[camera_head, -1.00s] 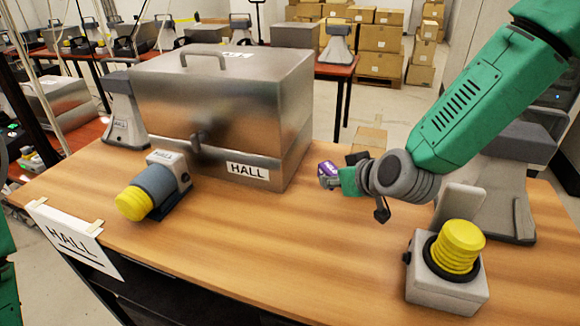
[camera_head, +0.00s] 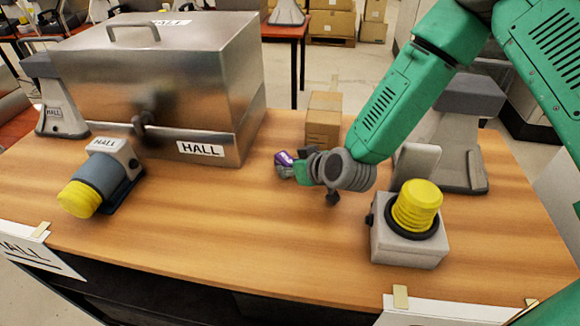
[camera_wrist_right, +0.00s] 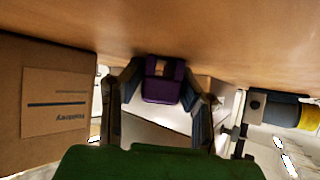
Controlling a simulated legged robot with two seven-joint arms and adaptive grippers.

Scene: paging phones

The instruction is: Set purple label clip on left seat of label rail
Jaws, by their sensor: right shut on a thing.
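The purple label clip (camera_head: 284,158) is held in the fingers of my right gripper (camera_head: 292,167), right of the steel box's near corner. In the right wrist view the purple clip (camera_wrist_right: 163,82) sits between the two dark fingers of my right gripper (camera_wrist_right: 160,92), which are closed on its sides. The clip looks to be above the wooden table top, but its exact height is unclear. I cannot pick out the label rail or its left seat in either view. My left gripper is not in view.
A steel box (camera_head: 165,95) labelled HALL stands at the back left of the wooden table (camera_head: 250,225). A cardboard box (camera_head: 323,120) is just behind my right gripper. A yellow-capped lamp unit (camera_head: 75,198) lies left; a yellow button box (camera_head: 417,208) stands right. The front middle is clear.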

